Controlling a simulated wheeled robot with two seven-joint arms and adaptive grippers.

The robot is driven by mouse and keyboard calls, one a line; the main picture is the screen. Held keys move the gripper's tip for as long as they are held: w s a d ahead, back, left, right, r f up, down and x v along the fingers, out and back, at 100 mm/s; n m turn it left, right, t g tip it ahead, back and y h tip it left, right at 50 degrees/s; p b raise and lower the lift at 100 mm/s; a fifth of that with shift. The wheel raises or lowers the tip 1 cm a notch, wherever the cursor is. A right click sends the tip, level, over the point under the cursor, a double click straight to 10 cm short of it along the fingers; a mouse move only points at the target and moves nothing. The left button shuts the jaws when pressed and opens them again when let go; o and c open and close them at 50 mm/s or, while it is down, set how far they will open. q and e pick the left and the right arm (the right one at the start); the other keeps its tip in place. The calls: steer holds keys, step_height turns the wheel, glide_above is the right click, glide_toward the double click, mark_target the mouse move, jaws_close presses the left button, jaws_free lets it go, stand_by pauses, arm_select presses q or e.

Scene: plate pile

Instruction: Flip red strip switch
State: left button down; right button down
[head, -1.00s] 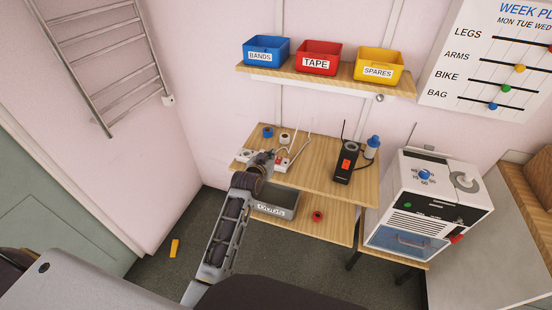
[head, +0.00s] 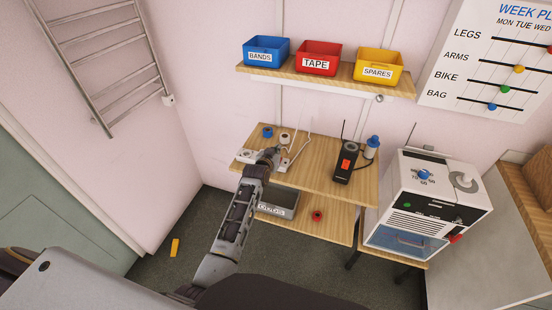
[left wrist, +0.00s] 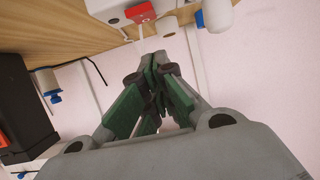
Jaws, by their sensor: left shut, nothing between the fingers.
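A white power strip (head: 246,157) lies on the wooden tabletop, partly hidden behind my left gripper (head: 271,156). In the left wrist view, the strip (left wrist: 108,9) is at the top edge with its red switch (left wrist: 141,12). My left gripper also shows there (left wrist: 158,62), its green-padded fingers together and empty. The fingertips appear below the switch in that picture, with a visible gap between them. I cannot make out the switch clearly in the head view, where the gripper covers that part of the strip. My right gripper is not in view.
A black device with a red switch (head: 347,163) and a blue-capped bottle (head: 371,147) stand right on the tabletop (head: 315,172). A blue roll (head: 267,132) and a white roll (head: 285,138) sit behind the strip. A grey bin (head: 282,203) is on the lower shelf.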

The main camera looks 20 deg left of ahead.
arm_select(q)
steer(key=shift+s+f, duration=0.15)
steer(key=shift+f, duration=0.65)
steer(key=shift+s+f, duration=0.1)
steer(key=shift+f, duration=0.65)
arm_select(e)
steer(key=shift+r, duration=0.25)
arm_select(q)
steer(key=shift+f, duration=0.15)
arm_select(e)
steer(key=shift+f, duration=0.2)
arm_select(q)
steer(key=shift+s+f+t+b, duration=0.15)
steer(key=shift+f+t+b, duration=0.2)
steer(key=shift+b, duration=0.25)
steer(key=shift+r, duration=0.1)
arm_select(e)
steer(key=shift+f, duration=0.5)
arm_select(q)
steer(key=shift+r, duration=0.15)
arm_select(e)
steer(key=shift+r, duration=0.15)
